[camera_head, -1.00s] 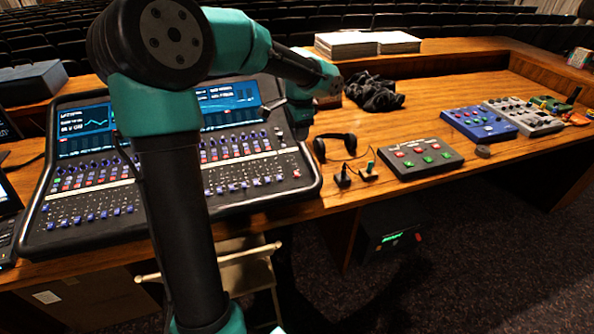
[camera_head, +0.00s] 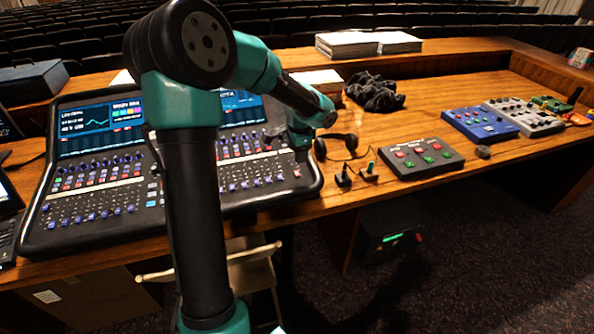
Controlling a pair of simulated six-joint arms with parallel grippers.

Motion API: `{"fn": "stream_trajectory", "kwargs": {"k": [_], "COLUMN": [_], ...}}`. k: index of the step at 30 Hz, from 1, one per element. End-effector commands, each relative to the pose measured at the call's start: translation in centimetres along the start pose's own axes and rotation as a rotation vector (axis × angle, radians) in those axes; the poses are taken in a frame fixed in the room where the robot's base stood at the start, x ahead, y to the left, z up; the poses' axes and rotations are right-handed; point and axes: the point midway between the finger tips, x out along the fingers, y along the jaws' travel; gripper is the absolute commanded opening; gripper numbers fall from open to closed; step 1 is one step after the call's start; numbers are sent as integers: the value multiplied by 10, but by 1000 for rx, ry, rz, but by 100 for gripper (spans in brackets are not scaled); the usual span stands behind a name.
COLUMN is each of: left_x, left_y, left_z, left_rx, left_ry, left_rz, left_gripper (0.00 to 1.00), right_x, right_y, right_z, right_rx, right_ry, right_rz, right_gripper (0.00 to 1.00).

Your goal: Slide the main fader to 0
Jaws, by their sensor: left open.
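The mixing desk (camera_head: 95,222) lies on the wooden table, with two lit screens and rows of blue and red fader caps. A single pale reddish cap (camera_head: 297,172), apparently the main fader, sits at its far right end. My left gripper (camera_head: 300,154) is small and dark in this view, pointing down just above and behind that cap. It is open; whether it touches the cap cannot be told. My own arm hides the middle of the desk. My right gripper is not in view.
Headphones (camera_head: 350,143) and two small joysticks (camera_head: 368,173) lie close right of the desk. A grey button box (camera_head: 420,157), a blue pedal (camera_head: 480,124) and black cloth (camera_head: 374,92) are farther right.

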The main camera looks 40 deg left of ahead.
Motion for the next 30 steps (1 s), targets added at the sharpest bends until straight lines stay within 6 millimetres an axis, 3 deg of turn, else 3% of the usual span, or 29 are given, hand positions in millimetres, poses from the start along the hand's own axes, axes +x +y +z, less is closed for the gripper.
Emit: {"fn": "stream_trajectory", "kwargs": {"k": [9, 15, 27, 30], "left_x": [56, 81, 89, 89], "left_y": [0, 0, 0, 0], "left_z": [1, 1, 0, 0], "left_rx": [1, -1, 1, 1], "left_ry": [-4, -2, -1, 0], "left_rz": [3, 1, 0, 0], "left_gripper": [51, 51, 51, 43], "right_x": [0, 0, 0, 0], "right_y": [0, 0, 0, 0], "right_z": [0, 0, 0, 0], "right_rx": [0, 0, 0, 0], "right_ry": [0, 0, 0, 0], "right_rz": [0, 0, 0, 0], "right_gripper": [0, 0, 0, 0]}}
